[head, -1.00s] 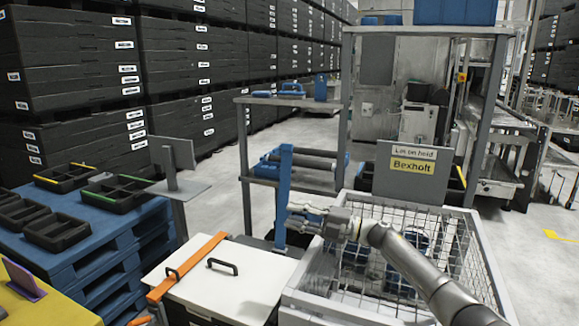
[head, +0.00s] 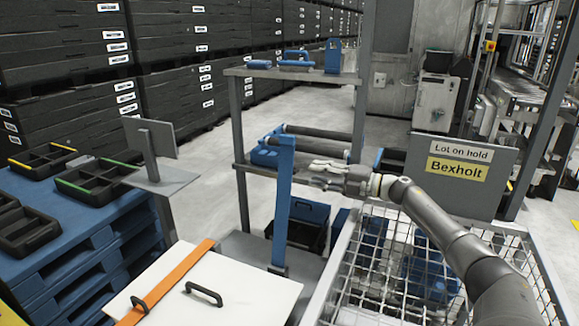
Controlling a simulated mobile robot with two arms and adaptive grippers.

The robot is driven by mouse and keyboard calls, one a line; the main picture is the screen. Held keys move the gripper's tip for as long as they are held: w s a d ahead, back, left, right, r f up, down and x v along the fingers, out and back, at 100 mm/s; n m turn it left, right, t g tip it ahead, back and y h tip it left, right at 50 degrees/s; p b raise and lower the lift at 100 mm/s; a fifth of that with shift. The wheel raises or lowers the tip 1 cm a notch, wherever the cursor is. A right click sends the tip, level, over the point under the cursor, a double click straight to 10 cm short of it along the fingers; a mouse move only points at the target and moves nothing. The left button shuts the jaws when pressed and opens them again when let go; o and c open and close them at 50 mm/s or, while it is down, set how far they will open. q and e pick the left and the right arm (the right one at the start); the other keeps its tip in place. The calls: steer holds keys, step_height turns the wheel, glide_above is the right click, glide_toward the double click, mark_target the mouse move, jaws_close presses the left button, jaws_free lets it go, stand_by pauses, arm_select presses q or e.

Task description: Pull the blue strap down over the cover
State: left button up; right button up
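The blue strap (head: 282,205) stands upright behind the far right corner of the white cover (head: 225,286). The cover lies flat, with two dark handles and an orange strap (head: 170,280) across its left part. My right gripper (head: 312,173) is right of the blue strap's upper part, its fingers pointing left towards it. The fingers look spread, with nothing between them. A small gap shows between the fingertips and the strap in the picture; the depth between them is unclear. My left gripper is not in view.
A wire basket (head: 340,262) with blue items stands right of the cover, under my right arm. A "Lot on hold Bexholt" sign (head: 460,175) rises behind it. A grey shelf (head: 290,76) stands behind the strap. Blue pallets (head: 90,240) with black trays are at left.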

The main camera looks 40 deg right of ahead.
mark_target(295, 169)
steer(key=p+x, duration=0.1)
steer(key=x, duration=0.6)
steer(key=shift+w+a, duration=0.2)
steer(key=shift+w, duration=0.15)
steer(key=shift+w+a, duration=0.25)
steer(key=shift+w, duration=0.35)
steer(key=shift+w+a+f, duration=0.1)
steer(key=shift+w, duration=0.05)
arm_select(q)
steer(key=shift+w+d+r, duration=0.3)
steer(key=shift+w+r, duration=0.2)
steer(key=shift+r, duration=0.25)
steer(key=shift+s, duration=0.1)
arm_select(e)
jaws_close()
steer(key=shift+a, duration=0.1)
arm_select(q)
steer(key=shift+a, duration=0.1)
arm_select(e)
steer(key=shift+f, duration=0.1)
